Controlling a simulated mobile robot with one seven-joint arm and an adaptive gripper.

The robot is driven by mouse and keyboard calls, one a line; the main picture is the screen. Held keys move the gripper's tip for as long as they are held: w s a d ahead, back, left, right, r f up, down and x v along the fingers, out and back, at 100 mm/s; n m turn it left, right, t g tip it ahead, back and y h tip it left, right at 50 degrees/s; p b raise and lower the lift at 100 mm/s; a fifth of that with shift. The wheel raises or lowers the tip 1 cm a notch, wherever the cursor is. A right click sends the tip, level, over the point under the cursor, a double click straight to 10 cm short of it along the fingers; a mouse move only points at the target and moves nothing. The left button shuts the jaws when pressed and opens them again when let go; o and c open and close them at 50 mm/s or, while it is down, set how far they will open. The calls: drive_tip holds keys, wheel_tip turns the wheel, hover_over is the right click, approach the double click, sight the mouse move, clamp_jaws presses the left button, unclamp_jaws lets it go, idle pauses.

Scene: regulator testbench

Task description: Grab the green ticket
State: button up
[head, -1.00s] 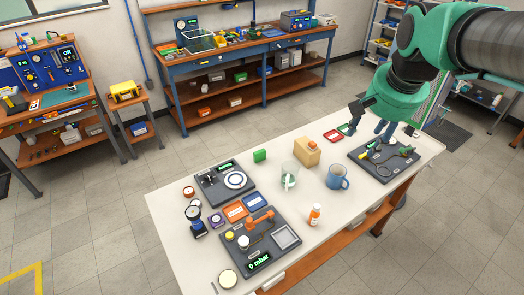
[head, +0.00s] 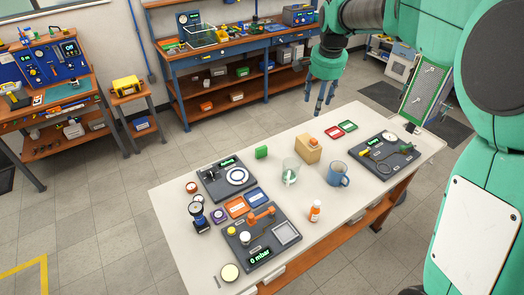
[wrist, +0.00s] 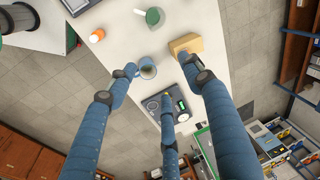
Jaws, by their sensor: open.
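The green ticket (head: 348,126) is a flat card with a green border. It lies near the table's back edge in the head view, beside a red-bordered ticket (head: 333,133). My gripper (head: 320,101) is open and empty, with its fingers spread and pointing down. It appears above and behind the back edge in the head view, apart from the ticket. In the wrist view, three blue fingers of my gripper (wrist: 163,78) spread over the tabletop. I cannot make out the green ticket there; it may be hidden behind a finger.
A tan box (head: 307,150), a blue mug (head: 338,174), a glass beaker (head: 290,170) and an orange bottle (head: 315,211) stand nearby. A dark instrument board (head: 384,153) lies to the right. The white tabletop (head: 365,205) has bare areas.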

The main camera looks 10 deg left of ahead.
drive_tip(key=w+a+f+m+g+p, duration=0.1)
drive_tip(key=w+a+f+m, duration=0.1)
drive_tip(key=w+a+f, duration=0.95)
drive_tip(key=m+g+p, duration=0.1)
drive_tip(key=m+p, duration=0.1)
hover_over(262, 148)
wheel_tip(262, 148, down, 18)
drive_tip(key=r, duration=0.1)
drive_tip(key=shift+f+h, duration=0.25)
drive_tip(key=shift+h, duration=0.05)
drive_tip(key=shift+f, duration=0.1)
drive_tip(key=shift+f, duration=4.2)
drive_tip(key=shift+s+f, duration=0.1)
drive_tip(key=shift+f, duration=2.45)
